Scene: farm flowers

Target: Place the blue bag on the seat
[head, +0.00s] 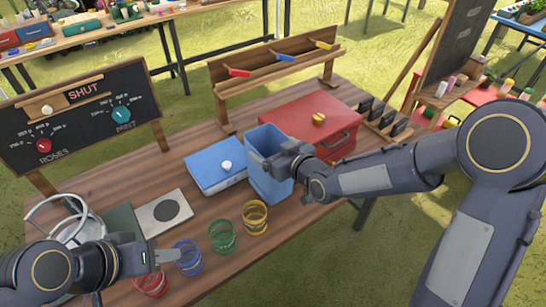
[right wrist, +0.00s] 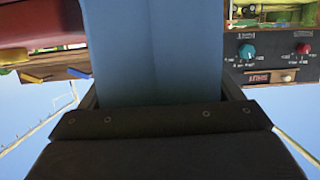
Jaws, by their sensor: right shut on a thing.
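The blue bag (head: 266,180) is a tall, open-topped blue container, roughly upright near the middle of the wooden table. My right gripper (head: 290,162) is shut on its right side near the top. In the right wrist view the blue bag (right wrist: 160,50) fills the space between the fingers. I cannot tell whether its base touches the table. No part is clearly marked as the seat; a pale square plate with a dark round patch (head: 165,211) lies left of the bag. My left gripper (head: 160,256) is low at the left, near the blue ring; its jaw opening is unclear.
Red, blue, green and yellow wire rings (head: 222,237) line the front. A black dial board (head: 80,115) stands at the left, a wooden rack (head: 275,70) behind.

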